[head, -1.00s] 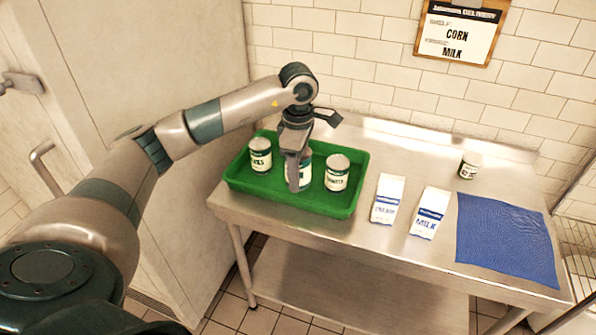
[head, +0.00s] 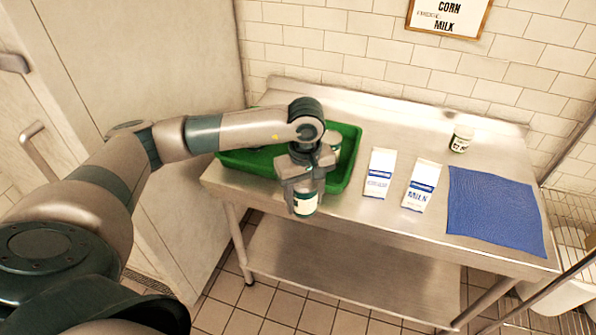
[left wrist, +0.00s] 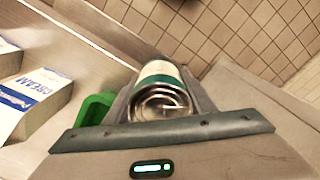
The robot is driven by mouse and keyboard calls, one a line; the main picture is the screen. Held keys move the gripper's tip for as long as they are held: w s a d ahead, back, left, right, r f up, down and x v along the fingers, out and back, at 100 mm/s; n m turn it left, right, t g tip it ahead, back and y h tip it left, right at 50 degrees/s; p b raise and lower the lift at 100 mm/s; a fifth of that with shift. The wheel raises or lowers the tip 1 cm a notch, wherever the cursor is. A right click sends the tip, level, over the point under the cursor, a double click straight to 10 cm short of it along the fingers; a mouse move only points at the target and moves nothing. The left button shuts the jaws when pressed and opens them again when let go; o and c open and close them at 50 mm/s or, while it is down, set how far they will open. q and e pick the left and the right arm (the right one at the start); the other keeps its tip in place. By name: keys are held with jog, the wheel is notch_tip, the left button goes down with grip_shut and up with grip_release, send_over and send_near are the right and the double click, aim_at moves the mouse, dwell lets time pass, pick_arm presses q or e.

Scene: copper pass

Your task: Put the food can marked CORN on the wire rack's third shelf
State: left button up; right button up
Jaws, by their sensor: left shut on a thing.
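My left gripper (head: 303,192) is shut on a food can (head: 305,207) with a white and green label. It holds the can upright, in front of the green tray's front edge. The wrist view shows the can's metal end (left wrist: 160,103) between the fingers; its label wording cannot be read. Another can (head: 332,143) stands in the green tray (head: 345,183), partly behind my gripper. The wire rack (head: 577,236) shows only in part at the right edge, and I cannot tell which shelf is the third. My right gripper is not in view.
A wall sign (head: 447,17) reads CORN and MILK. A white bin (head: 565,296) is at lower right.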

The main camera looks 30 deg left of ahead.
pick_arm(q)
jog(key=s+d+f+m, duration=0.6)
jog(key=s+d+m, duration=0.1)
jog(key=s+m, duration=0.3)
jog(key=shift+s+d+m, duration=0.4)
jog(key=shift+m, duration=0.2)
jog(key=shift+w+d+r, duration=0.1)
